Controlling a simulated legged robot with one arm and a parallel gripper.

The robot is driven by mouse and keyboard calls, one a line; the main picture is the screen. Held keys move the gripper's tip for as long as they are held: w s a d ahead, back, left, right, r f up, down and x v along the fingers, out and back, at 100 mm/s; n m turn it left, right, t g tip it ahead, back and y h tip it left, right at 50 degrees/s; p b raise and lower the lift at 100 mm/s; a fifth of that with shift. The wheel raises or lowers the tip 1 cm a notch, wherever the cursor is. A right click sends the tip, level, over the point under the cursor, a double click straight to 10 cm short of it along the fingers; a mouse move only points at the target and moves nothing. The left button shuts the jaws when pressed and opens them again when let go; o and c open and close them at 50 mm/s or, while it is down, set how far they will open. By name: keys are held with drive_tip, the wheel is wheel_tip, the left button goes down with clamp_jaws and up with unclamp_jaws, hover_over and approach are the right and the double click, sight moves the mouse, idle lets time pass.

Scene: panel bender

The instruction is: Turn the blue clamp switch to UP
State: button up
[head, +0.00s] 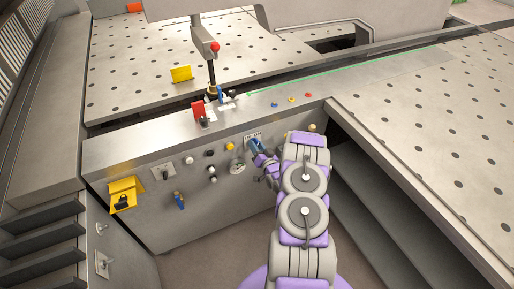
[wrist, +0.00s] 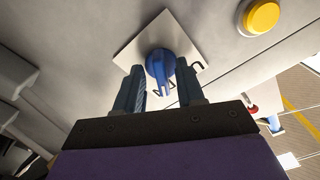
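The blue clamp switch (wrist: 161,64) is a rounded blue knob on a white square plate (wrist: 137,47) with dark markings, partly hidden by my fingers. In the wrist view, my gripper (wrist: 159,68) is open, with one dark blue finger on each side of the knob. Whether either finger touches the knob, I cannot tell. In the head view, my gripper (head: 258,150) is at the front panel, just below the white label plate (head: 252,136). There I cannot separate the switch clearly from my fingers.
A yellow button (wrist: 261,16) sits to the upper right of the switch. The front panel (head: 150,215) also carries a dial (head: 237,168), several small knobs, another blue switch (head: 180,201) and a yellow lock bracket (head: 125,194). A perforated table (head: 430,110) extends right.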

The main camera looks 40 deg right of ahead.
clamp_jaws()
idle(0.3)
